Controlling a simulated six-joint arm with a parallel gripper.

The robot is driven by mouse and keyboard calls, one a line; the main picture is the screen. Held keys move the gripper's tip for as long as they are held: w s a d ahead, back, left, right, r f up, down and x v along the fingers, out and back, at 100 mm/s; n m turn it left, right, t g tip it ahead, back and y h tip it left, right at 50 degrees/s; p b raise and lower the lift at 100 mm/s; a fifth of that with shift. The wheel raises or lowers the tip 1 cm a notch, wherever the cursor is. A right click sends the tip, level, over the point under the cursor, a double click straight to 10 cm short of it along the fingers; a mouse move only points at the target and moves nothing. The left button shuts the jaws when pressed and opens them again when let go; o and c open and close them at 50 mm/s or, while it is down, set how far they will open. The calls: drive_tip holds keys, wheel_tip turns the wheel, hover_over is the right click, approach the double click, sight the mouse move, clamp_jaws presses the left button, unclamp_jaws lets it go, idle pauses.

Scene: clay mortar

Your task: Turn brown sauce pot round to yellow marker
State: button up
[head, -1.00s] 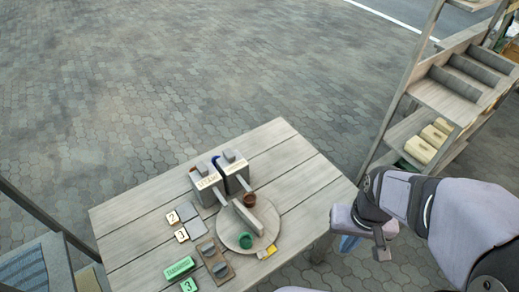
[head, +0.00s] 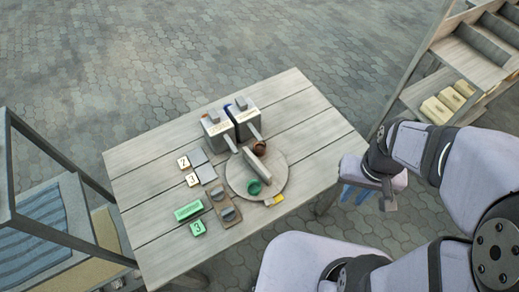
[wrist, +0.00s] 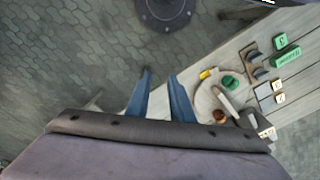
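The brown sauce pot (head: 259,148) sits at the far edge of a round grey turntable (head: 275,188) on the table. A green pot (head: 254,187) sits near the turntable's near edge. A grey upright bar (head: 262,170) stands across the disc between the two pots. The yellow marker (head: 273,200) lies at the disc's near right edge, close to the green pot and away from the brown one. In the wrist view I see the brown pot (wrist: 219,116) and yellow marker (wrist: 208,73). My gripper (head: 355,193) is open and empty, right of the table, its blue fingers (wrist: 160,90) apart.
Two grey boxes with labels (head: 229,122) stand behind the disc. Left of it are a switch block (head: 224,204), green blocks (head: 188,211) and numbered tiles (head: 188,170). Shelves stand at the right (head: 440,85) and left (head: 40,215). The table's right end is clear.

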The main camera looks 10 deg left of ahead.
drive_tip(key=shift+o, duration=0.9)
drive_tip(key=shift+w+a+f, duration=0.2)
drive_tip(key=shift+w+a, duration=0.05)
drive_tip(key=shift+w, duration=0.1)
drive_tip(key=n+b, duration=1)
hover_over(257, 161)
wheel_tip(257, 161, down, 14)
drive_tip(key=shift+a+r, duration=0.1)
drive_tip(key=shift+r, duration=0.05)
drive_tip(key=shift+s+f+p, duration=0.1)
drive_tip(key=shift+f+p, duration=0.85)
drive_tip(key=shift+f, duration=2.65)
drive_tip(key=shift+c, duration=0.6)
clamp_jaws()
